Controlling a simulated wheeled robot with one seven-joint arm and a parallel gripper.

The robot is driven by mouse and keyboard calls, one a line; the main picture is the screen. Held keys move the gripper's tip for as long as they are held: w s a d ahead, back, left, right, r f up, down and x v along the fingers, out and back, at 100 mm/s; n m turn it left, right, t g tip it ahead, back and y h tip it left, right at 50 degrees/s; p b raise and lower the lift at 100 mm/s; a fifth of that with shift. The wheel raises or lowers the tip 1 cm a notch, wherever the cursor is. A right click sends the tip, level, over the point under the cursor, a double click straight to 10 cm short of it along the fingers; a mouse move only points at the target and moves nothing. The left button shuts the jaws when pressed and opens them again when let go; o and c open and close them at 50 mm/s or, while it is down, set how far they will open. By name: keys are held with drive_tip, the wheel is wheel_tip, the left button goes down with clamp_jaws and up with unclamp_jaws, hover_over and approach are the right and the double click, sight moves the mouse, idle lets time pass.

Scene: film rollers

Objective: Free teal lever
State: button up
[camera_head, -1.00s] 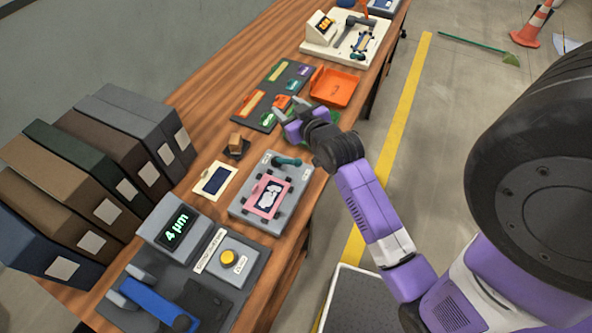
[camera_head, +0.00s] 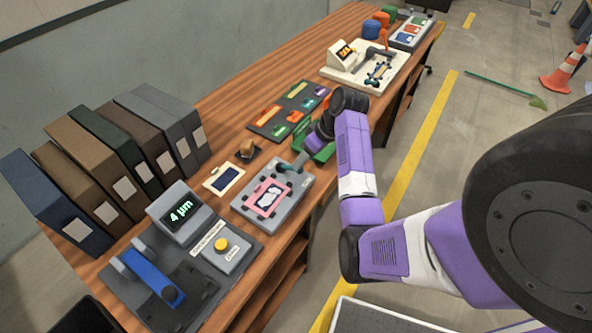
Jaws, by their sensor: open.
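The teal lever (camera_head: 290,166) sits at the back of a grey fixture (camera_head: 243,207) on the wooden bench. Its handle points toward the right and back. A pink frame (camera_head: 252,203) with a pale patterned piece (camera_head: 268,196) inside lies on the fixture in front of the lever. My gripper (camera_head: 309,151) is open, just behind and right of the lever's end. My arm and wrist hide part of the gripper, and I cannot tell whether the fingers touch the lever.
A green tray (camera_head: 324,153) lies beside my gripper. A dark board with coloured pieces (camera_head: 262,129) is behind. A small brown block (camera_head: 247,147) and a framed dark card (camera_head: 224,178) lie left of the fixture. A gauge reading 4 µm (camera_head: 181,211) stands at front left.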

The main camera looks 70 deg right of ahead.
sight(289, 167)
drive_tip(key=x, duration=0.6)
drive_tip(key=shift+w+f, duration=0.15)
drive_tip(key=shift+f, duration=0.2)
clamp_jaws()
drive_tip(key=shift+d, duration=0.1)
idle(1.0)
